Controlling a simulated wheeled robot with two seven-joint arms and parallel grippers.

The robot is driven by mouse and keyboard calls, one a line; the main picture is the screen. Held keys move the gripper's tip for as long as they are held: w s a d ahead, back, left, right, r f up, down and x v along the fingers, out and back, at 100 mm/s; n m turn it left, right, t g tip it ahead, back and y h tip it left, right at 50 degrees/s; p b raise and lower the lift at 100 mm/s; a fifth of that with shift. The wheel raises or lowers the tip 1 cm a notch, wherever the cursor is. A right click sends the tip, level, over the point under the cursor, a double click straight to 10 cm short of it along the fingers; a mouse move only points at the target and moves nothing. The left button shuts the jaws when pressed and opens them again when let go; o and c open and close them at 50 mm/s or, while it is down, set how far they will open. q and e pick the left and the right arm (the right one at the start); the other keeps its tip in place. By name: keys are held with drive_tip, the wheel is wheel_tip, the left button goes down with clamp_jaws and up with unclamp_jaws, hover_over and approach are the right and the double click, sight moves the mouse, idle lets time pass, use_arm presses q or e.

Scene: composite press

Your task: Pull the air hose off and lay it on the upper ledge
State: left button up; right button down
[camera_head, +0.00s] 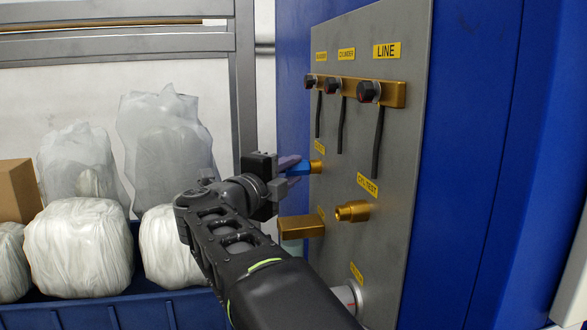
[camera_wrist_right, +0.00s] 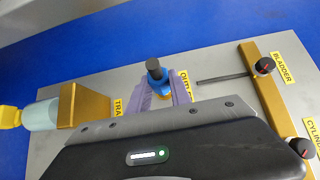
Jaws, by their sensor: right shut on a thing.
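The air hose's end shows as a blue fitting with a short black stub; the fitting (camera_head: 301,168) is at the brass outlet port (camera_head: 317,166) on the grey panel. It appears to touch the port. In the right wrist view the blue fitting (camera_wrist_right: 156,82) sits between purple fingers, black stub (camera_wrist_right: 153,66) toward the camera. My right gripper (camera_head: 291,167) is shut on the fitting. The rest of the hose is not visible. A brass ledge-like bar (camera_head: 393,94) runs across the upper panel; I cannot tell whether it is the upper ledge. My left gripper is not in view.
Three dark knobs (camera_head: 368,91) sit on the bar, with black rods (camera_head: 378,145) below. A brass block (camera_head: 302,226) and a brass test port (camera_head: 352,211) stick out below the outlet. Wrapped bundles (camera_head: 80,248) fill a blue bin (camera_head: 115,312) on the left.

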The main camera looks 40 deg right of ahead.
drive_tip(key=shift+w+a, duration=0.15)
drive_tip(key=shift+a, duration=0.05)
drive_tip(key=shift+w+a+p, duration=0.25)
drive_tip(key=shift+w+a, duration=0.15)
drive_tip(key=shift+a, duration=0.35)
drive_tip(key=shift+w+a+p, duration=0.25)
drive_tip(key=shift+w+a, duration=0.2)
drive_tip(key=shift+a, duration=0.35)
drive_tip(key=shift+w+a+p, duration=0.25)
drive_tip(key=shift+w+a, duration=0.15)
drive_tip(key=shift+a, duration=0.35)
drive_tip(key=shift+r, duration=0.1)
